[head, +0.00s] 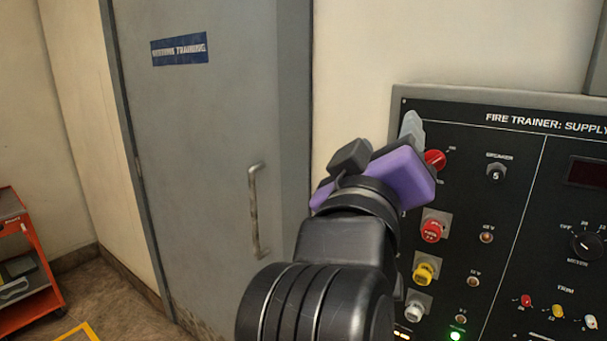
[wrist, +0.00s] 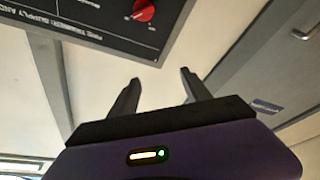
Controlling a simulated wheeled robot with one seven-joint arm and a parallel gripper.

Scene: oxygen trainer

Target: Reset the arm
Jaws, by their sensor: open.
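My gripper (wrist: 159,76) is open in the wrist view, with its two dark fingers apart and nothing between them. Behind the fingers is a plain pale wall, with the panel's corner to the upper left. In the head view my gripper (head: 411,124) is raised beside the left edge of the trainer panel (head: 520,185). A grey fingertip shows just left of the red knob (head: 435,160). My wrist and purple gripper body hide part of the panel's left edge. I cannot tell whether the fingertip touches the panel.
The panel carries a yellow knob (head: 425,272), a red knob (head: 432,230), a white knob (head: 415,306) and a lit green lamp (head: 456,335). A grey door (head: 215,130) with a handle (head: 256,210) is to the left. An orange cart (head: 40,270) stands far left.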

